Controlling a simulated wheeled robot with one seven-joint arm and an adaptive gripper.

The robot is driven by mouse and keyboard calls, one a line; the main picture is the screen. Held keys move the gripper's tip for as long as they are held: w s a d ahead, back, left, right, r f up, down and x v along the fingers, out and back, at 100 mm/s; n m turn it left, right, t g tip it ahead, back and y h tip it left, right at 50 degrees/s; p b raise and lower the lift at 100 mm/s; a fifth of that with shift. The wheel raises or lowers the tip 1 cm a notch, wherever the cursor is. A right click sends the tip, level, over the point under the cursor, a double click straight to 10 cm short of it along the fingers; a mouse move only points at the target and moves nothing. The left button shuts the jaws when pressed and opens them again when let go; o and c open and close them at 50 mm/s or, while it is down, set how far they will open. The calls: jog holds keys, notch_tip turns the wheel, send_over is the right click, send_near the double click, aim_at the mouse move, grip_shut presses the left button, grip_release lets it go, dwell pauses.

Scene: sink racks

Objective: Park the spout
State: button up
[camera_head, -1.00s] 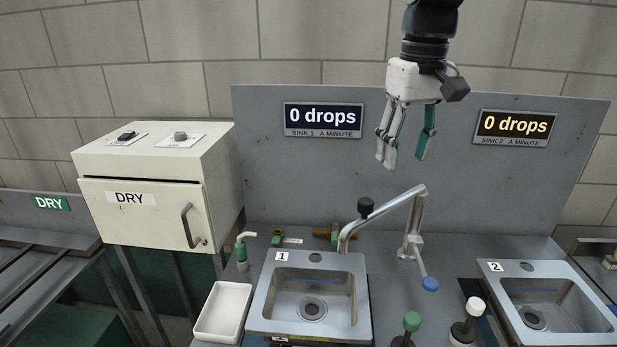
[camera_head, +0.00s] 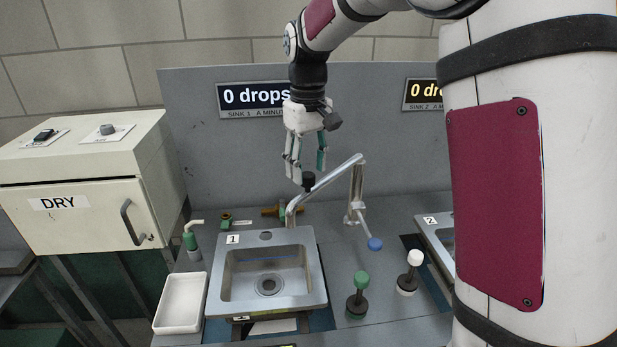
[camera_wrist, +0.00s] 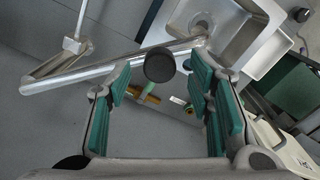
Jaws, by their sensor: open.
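The spout (camera_head: 328,178) is a long metal swing arm on an upright post to the right of sink 1 (camera_head: 219,309). Its outlet end hangs over the back rim of sink 1. A black knob (camera_head: 308,181) stands on top of the spout near that end. A lever with a blue ball (camera_head: 375,244) sticks out from the post. My gripper (camera_head: 305,170) is open, pointing down just above the knob. In the wrist view, the knob (camera_wrist: 160,65) sits between and a little beyond the open green-padded fingers (camera_wrist: 165,95), and the spout (camera_wrist: 100,74) runs left from it.
A green-topped handle (camera_head: 361,280) and a white-topped handle (camera_head: 415,258) stand right of sink 1. Sink 2 (camera_head: 431,224) is partly hidden by my arm. A white tray (camera_head: 160,318) and a DRY cabinet (camera_head: 90,225) are on the left. The sink 1 display (camera_head: 254,98) reads 0 drops.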

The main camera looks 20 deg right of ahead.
aim_at(308, 175)
jog(key=shift+f, duration=1.8)
grip_shut()
